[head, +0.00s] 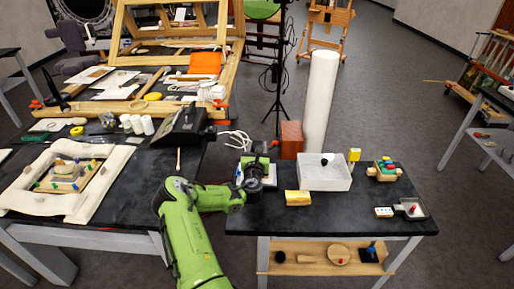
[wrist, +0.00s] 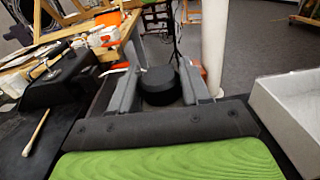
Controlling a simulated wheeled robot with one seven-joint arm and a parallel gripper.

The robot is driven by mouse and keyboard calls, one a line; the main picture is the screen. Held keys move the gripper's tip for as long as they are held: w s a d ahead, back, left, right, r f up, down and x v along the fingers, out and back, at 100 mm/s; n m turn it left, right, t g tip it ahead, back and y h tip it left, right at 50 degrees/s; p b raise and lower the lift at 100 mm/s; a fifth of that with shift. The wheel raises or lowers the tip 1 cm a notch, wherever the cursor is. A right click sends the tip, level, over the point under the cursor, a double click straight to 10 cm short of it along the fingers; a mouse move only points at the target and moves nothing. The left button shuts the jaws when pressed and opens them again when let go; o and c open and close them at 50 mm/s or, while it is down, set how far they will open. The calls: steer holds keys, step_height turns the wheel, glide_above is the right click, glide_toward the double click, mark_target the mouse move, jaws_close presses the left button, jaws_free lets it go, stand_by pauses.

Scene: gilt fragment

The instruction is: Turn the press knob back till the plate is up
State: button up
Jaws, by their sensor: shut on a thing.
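The press knob (wrist: 160,86) is a dark round knob in the wrist view, between the two grey fingers of my gripper (wrist: 157,88). My gripper is shut on the knob. In the head view my green arm reaches to the press (head: 262,172) at the left end of the right table, and my gripper (head: 250,178) is at its top. The press plate is mostly hidden by my gripper and arm, so its height cannot be told.
A red-brown block (head: 291,138) and a tall white roll (head: 320,100) stand behind. The cluttered left table (head: 120,215) is across a gap.

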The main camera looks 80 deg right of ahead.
steer(key=n+t+y, duration=0.1)
steer(key=n+t, duration=0.1)
steer(key=t, duration=0.2)
steer(key=shift+s+f+n+b, duration=0.1)
steer(key=shift+n+b, duration=0.25)
steer(key=shift+n, duration=0.05)
steer(key=n+t+y+b, duration=0.2)
steer(key=n+t+y, duration=0.1)
steer(key=t, duration=0.1)
steer(key=shift+n+t, duration=0.4)
steer(key=n+t+y+b, duration=0.3)
steer(key=y+b, duration=0.1)
steer(key=shift+f+t+y, duration=0.15)
steer(key=shift+t+y, duration=0.15)
steer(key=shift+y, duration=0.1)
steer(key=n+t+y+b, duration=0.1)
steer(key=n+y+b, duration=0.1)
steer(key=y+b, duration=0.1)
steer(key=shift+n, duration=0.3)
steer(key=shift+r+t+y+b, duration=0.25)
steer(key=shift+t+y+b, duration=0.05)
steer(key=shift+y+b, duration=0.1)
steer(key=o, duration=0.9)
steer(key=shift+o, duration=0.2)
